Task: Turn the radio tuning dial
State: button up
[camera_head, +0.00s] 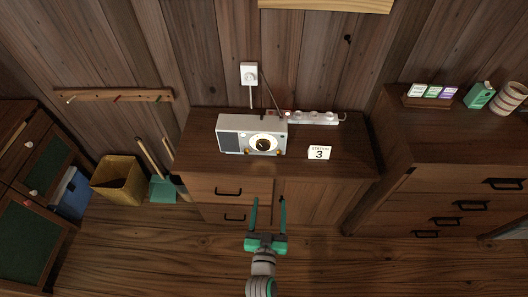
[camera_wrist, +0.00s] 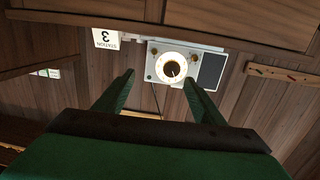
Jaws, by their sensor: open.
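A white and grey radio (camera_head: 238,127) stands on the low wooden cabinet (camera_head: 345,165), with a dark speaker panel at its left in the head view. Its round tuning dial (camera_head: 263,143) has a pale ring and a dark centre, between small brass-coloured knobs. In the wrist view, upside down, the radio (camera_wrist: 209,50) and its dial (camera_wrist: 171,68) show beyond the fingers. My gripper (camera_head: 268,200) is open and empty, in front of the cabinet and apart from the radio. In the wrist view my gripper (camera_wrist: 158,75) has the dial roughly between its fingertips.
A white "STATION 3" card (camera_head: 319,152) stands right of the radio. A power strip (camera_head: 315,117) lies behind, below a wall outlet (camera_head: 249,74). A taller drawer chest (camera_head: 440,150) stands at the right. A bin (camera_head: 118,180) and dustpan (camera_head: 162,189) are at the left.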

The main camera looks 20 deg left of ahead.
jog(key=y, duration=0.1)
send_near(263, 148)
jog(key=shift+t, duration=0.3)
jog(key=x, duration=0.7)
jog(key=shift+w+d+f, duration=0.15)
jog(key=shift+d+f, duration=0.1)
jog(key=shift+w+a+n, duration=0.3)
jog(key=shift+a, duration=0.3)
jog(key=shift+d, duration=0.15)
jog(key=shift+c, duration=0.7)
jog(key=c, duration=0.9)
jog(key=shift+w, duration=0.1)
